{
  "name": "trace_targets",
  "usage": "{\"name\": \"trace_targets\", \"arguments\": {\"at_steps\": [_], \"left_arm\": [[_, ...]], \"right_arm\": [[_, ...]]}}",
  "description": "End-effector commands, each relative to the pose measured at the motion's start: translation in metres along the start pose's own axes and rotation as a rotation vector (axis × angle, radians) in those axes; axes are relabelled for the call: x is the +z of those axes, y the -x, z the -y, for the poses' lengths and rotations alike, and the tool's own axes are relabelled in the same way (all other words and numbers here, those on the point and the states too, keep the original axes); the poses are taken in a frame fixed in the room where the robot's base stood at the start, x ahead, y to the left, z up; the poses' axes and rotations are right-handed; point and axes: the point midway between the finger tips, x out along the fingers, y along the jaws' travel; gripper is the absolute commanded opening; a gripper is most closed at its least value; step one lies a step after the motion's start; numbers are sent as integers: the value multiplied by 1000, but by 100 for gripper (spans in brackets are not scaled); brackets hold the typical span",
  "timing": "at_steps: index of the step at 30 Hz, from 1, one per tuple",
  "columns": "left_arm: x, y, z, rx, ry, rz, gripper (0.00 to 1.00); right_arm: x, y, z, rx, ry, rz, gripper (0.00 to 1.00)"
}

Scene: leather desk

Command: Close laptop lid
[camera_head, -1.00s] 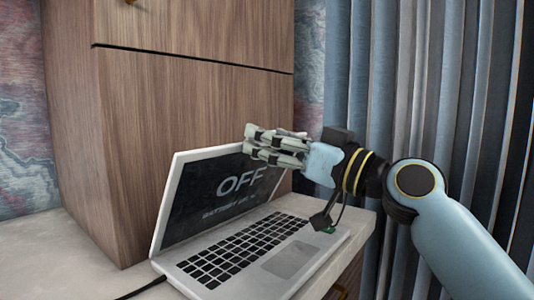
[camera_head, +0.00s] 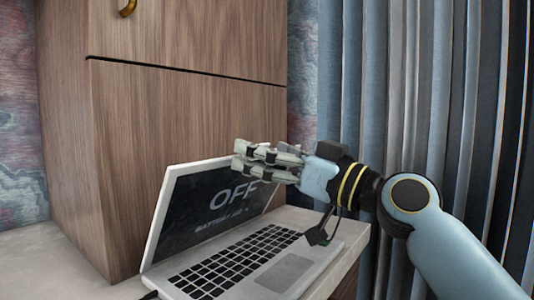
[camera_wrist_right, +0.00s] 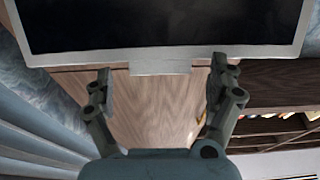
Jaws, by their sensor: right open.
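The silver laptop (camera_head: 285,272) sits on the desk with its lid (camera_head: 205,210) standing open. Its dark screen reads "OFF" above a smaller line of text. My right gripper (camera_head: 240,156) comes in from the right at the height of the lid's top edge and covers its upper right part. In the right wrist view, the two fingers (camera_wrist_right: 160,82) are spread apart with nothing between them gripped. A dark panel with a silver rim (camera_wrist_right: 60,57), which looks like the lid, lies just beyond the fingertips. I cannot tell whether they touch it. My left gripper is out of view.
A wooden cabinet (camera_head: 190,115) stands close behind the laptop. Blue-grey curtains (camera_head: 375,85) hang at the right. The pale desk top (camera_head: 50,262) is clear at the left, apart from a black cable (camera_head: 150,295) by the laptop.

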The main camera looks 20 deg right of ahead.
Motion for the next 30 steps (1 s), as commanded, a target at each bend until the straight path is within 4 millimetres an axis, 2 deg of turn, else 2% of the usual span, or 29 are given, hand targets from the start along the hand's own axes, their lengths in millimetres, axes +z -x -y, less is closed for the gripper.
{"name": "trace_targets", "arguments": {"at_steps": [12, 18, 25, 26, 30], "left_arm": [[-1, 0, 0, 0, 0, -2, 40], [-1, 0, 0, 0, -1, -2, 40], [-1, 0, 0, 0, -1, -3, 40], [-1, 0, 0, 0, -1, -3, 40], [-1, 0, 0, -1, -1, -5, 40]], "right_arm": [[2, 61, 0, -3, 3, 6, 90], [1, 73, 0, -1, -1, 4, 90], [1, 73, 0, 0, -2, 2, 90], [1, 73, 0, 0, -1, 2, 89], [5, 73, 3, -15, -39, 21, 71]]}}
